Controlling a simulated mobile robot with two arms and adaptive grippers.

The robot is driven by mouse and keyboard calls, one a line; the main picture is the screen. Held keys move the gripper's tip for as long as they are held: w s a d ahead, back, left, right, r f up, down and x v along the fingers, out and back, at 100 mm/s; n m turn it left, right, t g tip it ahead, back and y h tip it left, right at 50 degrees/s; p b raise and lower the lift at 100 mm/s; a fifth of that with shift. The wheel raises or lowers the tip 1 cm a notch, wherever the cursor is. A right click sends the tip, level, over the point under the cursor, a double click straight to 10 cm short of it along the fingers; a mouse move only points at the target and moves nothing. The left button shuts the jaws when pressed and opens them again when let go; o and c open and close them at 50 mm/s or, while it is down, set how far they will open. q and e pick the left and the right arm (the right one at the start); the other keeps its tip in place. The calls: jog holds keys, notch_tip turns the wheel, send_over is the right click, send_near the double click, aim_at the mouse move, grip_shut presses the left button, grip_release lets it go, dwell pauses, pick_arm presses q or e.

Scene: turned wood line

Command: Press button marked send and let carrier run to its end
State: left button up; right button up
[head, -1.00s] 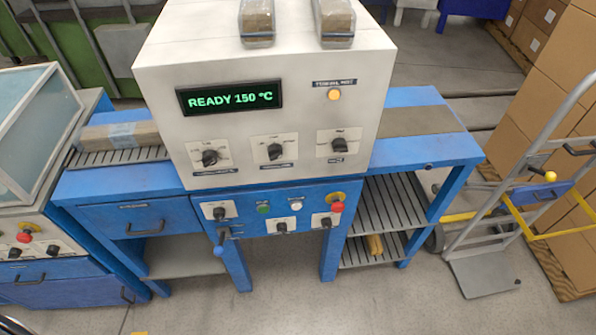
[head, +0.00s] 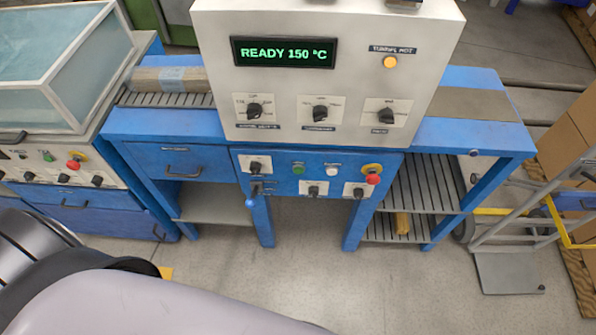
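A blue control panel (head: 318,178) sits under the white machine (head: 330,90). It carries a green button (head: 298,169), a white button (head: 332,171), a red mushroom button (head: 373,179) on a yellow ring, and several black knobs. The small labels there are too small to read, so I cannot tell which button is marked send. The green display (head: 284,52) reads READY 150 °C. No carrier is clearly identifiable. A large grey link of my arm crosses the bottom left. Neither gripper shows.
A wrapped bundle (head: 170,79) lies on the slatted infeed at left. An orange lamp (head: 390,62) glows on the machine. A glass-sided box (head: 60,60) stands at left. A hand truck (head: 510,272) and cartons (head: 572,130) are at right. The floor before the panel is open.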

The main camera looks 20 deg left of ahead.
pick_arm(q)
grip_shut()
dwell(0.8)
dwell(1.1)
